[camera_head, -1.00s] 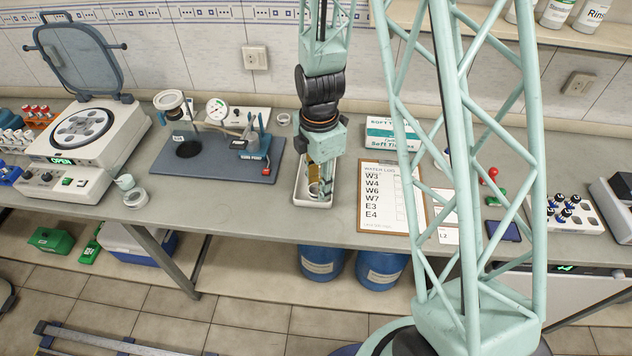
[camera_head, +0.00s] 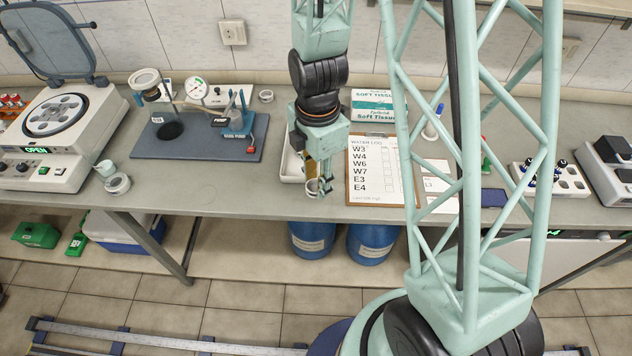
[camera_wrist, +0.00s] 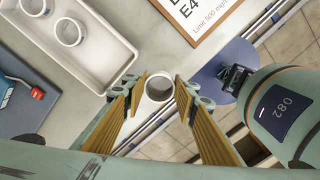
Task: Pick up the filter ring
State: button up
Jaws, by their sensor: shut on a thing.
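My gripper (camera_wrist: 160,88) is shut on the filter ring (camera_wrist: 160,86), a small white open ring with a grey inside, held between the fingertips. In the head view my gripper (camera_head: 320,190) points down at the front of the bench, and the ring shows small at its tips (camera_head: 313,187). The white tray (camera_wrist: 112,68) lies to the upper left in the wrist view, and the held ring is outside it. Two similar white rings, one (camera_wrist: 69,32) and another (camera_wrist: 36,5), sit in that tray. In the head view my gripper partly hides the tray (camera_head: 289,168).
The water log clipboard (camera_head: 382,198) lies just right of my gripper. A blue-grey board (camera_head: 200,150) with filtration gear is to the left. A tissue box (camera_head: 372,103) stands behind. Bare bench (camera_head: 225,190) lies front left; blue drums (camera_head: 312,238) stand below.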

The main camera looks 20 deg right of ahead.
jog(key=shift+s+f+b, duration=0.1)
jog(key=shift+s+b, duration=0.05)
jog(key=shift+b, duration=0.45)
jog(key=s+b, duration=0.2)
jog(key=b, duration=0.3)
jog(key=shift+s+r+b, duration=0.25)
jog(key=shift+s+b, duration=0.9)
jog(key=shift+b, duration=0.85)
jog(key=shift+s, duration=0.15)
jog(key=shift+r, duration=0.1)
jog(key=w+r+p, duration=0.7)
jog(key=w+p, duration=0.2)
jog(key=w, duration=0.3)
jog(key=w+r+p, duration=0.8)
jog(key=w+p, duration=0.1)
jog(key=w, duration=0.4)
jog(key=w+r+m+p, duration=0.1)
jog(key=w+r+p, duration=0.7)
jog(key=w, duration=0.4)
jog(key=shift+w+p, duration=0.15)
jog(key=shift+p, duration=0.35)
